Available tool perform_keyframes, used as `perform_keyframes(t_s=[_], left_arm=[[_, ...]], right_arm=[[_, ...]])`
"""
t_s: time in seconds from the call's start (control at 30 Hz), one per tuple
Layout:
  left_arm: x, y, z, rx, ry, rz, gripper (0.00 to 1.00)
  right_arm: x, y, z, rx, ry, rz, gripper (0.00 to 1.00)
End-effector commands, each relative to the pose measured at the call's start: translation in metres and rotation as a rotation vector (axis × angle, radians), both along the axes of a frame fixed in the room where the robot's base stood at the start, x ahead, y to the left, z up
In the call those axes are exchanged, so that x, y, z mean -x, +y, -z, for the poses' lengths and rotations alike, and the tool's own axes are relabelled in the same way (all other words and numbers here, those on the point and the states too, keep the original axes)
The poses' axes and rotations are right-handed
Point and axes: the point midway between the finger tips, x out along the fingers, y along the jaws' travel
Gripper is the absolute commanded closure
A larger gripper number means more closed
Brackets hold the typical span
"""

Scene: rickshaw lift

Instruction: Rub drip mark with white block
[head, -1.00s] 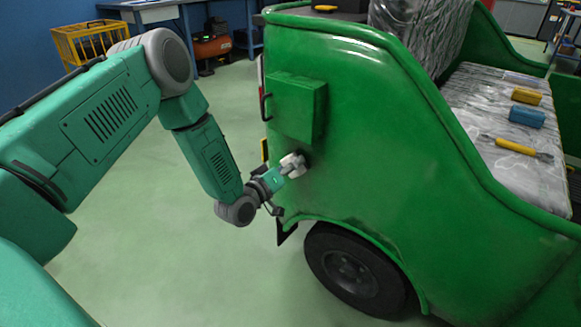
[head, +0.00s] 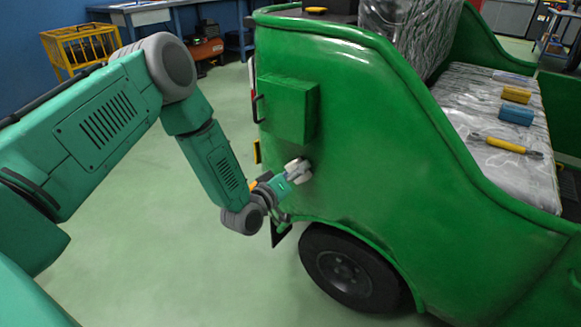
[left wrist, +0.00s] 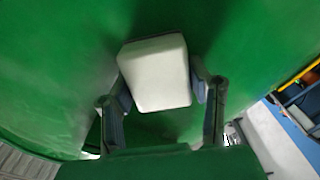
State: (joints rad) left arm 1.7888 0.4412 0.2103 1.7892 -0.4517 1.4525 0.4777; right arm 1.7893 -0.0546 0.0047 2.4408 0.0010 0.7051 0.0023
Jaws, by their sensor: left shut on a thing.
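My left gripper (head: 290,178) is shut on the white block (head: 299,168) at the green side panel (head: 360,170) of the rickshaw, below the box on that panel. In the left wrist view the white block (left wrist: 156,73) sits between the two fingers of my left gripper (left wrist: 160,92), with the green panel behind it. The block appears to be at the panel surface, but I cannot tell for sure whether it touches. A drip mark is not clearly visible; faint darker smudges show on the panel around the block. My right gripper is not in view.
A green box (head: 289,108) juts from the panel just above my gripper. The rear wheel (head: 350,268) is below. A yellow-handled tool (head: 505,145), a blue block (head: 516,114) and a yellow block (head: 516,94) lie on the seat. Open floor lies to the left.

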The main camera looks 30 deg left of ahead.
Motion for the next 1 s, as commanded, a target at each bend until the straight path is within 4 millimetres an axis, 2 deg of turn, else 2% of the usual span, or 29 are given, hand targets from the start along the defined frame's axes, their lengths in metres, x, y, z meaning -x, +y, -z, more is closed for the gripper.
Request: perform_keyframes(t_s=[0.47, 1.0], left_arm=[[-0.003, -0.002, -0.016, -0.001, -0.002, -0.001, 0.79], [-0.006, 0.037, -0.015, -0.002, -0.003, -0.001, 0.79]], right_arm=[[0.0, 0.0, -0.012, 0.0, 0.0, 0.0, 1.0], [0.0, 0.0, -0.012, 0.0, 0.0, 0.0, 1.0]])
